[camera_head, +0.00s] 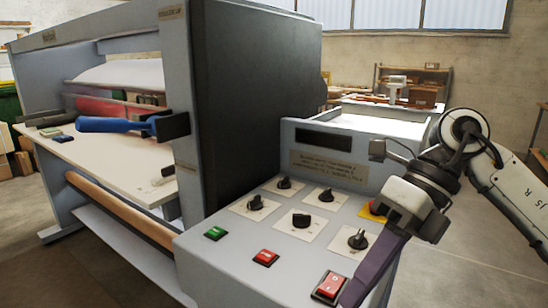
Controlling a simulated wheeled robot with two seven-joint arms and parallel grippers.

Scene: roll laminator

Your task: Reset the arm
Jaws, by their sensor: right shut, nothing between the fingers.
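My right arm comes in from the right, and my right gripper (372,270) is over the right edge of the grey control panel (215,265). Its dark fingers point down toward the bottom of the picture and are shut with nothing between them. They are close to the red rocker switch (330,286) at the panel's front right corner; whether they touch it cannot be told. The gripper partly hides a yellow piece (372,211) on the panel. My left gripper is not in view.
The panel carries several black knobs, a green button (215,233) and a red button (266,257). The large laminator (265,90) stands behind it to the left, with a blue handle (112,125). Open floor lies at the right.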

